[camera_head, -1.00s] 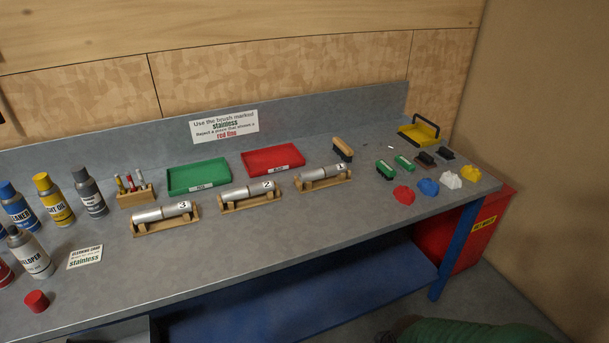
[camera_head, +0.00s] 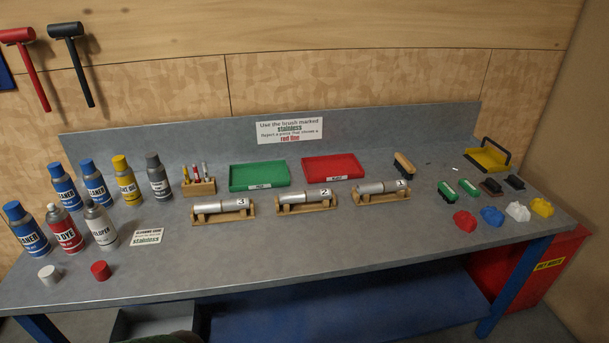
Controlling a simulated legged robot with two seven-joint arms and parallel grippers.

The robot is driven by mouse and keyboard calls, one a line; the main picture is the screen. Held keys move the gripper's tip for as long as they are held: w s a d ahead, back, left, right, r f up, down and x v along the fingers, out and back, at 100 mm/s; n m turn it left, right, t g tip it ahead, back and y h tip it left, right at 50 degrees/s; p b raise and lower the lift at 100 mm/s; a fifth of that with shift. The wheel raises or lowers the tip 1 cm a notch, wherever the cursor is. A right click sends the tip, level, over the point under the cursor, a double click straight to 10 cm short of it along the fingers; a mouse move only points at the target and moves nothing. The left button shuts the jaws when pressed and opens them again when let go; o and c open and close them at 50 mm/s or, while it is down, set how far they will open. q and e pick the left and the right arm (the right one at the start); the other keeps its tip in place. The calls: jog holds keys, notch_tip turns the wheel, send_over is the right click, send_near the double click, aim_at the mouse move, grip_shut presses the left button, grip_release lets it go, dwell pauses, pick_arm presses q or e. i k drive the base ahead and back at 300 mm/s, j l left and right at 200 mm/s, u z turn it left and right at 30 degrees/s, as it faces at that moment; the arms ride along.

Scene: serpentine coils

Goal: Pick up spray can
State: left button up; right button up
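Several spray cans stand upright at the left end of the grey bench. Blue cleaner cans stand at the back (camera_head: 63,186), beside it (camera_head: 96,183), and at the front left (camera_head: 27,229). A red dye can (camera_head: 65,230) and a silver developer can (camera_head: 101,226) are in the front row, both without caps. A yellow oil can (camera_head: 126,181) and a dark grey can (camera_head: 158,177) stand in the back row. A white cap (camera_head: 48,275) and a red cap (camera_head: 101,270) lie in front of them. Neither gripper shows.
The grey bench (camera_head: 330,240) holds three numbered tubes on wooden cradles, the middle one (camera_head: 305,198) among them. Green (camera_head: 259,176) and red (camera_head: 332,168) trays sit behind. Brushes and coloured rags (camera_head: 492,215) lie right. The front strip is mostly clear.

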aim_at(61, 223)
jog(key=u, duration=1.65)
jog(key=i, duration=0.8)
